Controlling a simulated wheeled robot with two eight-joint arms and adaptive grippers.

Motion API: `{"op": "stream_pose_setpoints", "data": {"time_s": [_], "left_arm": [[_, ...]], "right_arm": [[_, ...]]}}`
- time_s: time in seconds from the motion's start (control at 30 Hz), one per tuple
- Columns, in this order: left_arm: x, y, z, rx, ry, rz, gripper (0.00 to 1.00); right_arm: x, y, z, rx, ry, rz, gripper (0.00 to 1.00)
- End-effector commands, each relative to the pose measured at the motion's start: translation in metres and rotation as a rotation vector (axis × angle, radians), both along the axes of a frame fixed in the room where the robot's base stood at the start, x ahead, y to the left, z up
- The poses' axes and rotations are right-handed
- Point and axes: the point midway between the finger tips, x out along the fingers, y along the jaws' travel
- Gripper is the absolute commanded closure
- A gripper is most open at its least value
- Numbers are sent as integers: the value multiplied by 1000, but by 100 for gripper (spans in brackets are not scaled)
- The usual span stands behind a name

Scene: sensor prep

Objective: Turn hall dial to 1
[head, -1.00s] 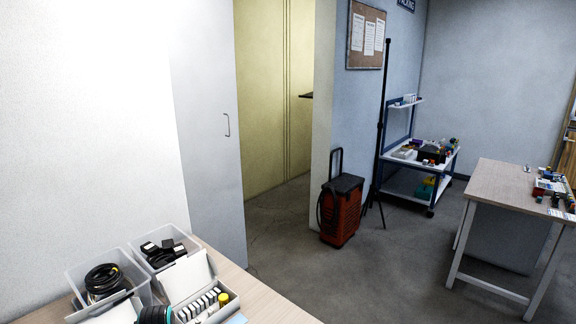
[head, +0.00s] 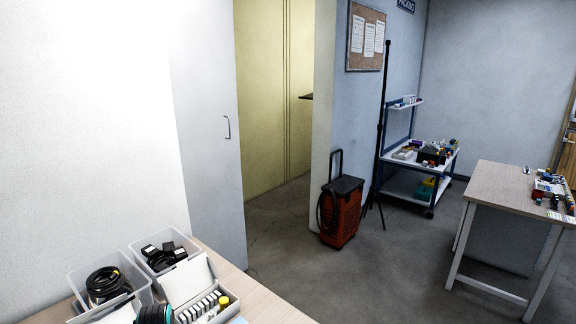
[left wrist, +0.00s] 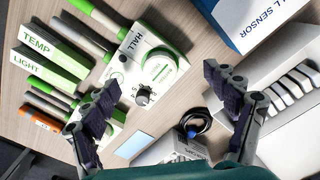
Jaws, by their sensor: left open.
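The hall sensor (left wrist: 157,58) is a white block with a green stripe and the word HALL, lying on the wooden bench in the left wrist view. Its small grey dial (left wrist: 143,95) sits at its lower end, with marks around it too small to read surely. My left gripper (left wrist: 160,84) is open, its dark fingers apart on either side of the dial in the picture. I see no contact with the dial. In the head view the sensor is not visible. My right gripper is in neither view.
TEMP (left wrist: 48,47) and LIGHT (left wrist: 42,70) sensors lie left of the hall sensor. A blue-and-white HALL SENSOR box (left wrist: 243,22) is at upper right. A cable coil (left wrist: 195,123) lies below. In the head view, clear bins (head: 78,285) stand on the bench; a red case (head: 341,212) stands on the floor.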

Motion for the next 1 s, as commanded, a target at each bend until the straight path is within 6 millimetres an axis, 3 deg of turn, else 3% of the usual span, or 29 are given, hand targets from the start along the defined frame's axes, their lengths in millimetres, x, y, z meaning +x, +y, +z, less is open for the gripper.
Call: {"op": "stream_pose_setpoints", "data": {"time_s": [0.6,1.0], "left_arm": [[0,0,49,0,0,0,14],[0,0,53,0,-1,-1,14]], "right_arm": [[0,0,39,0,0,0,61],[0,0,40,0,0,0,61]]}}
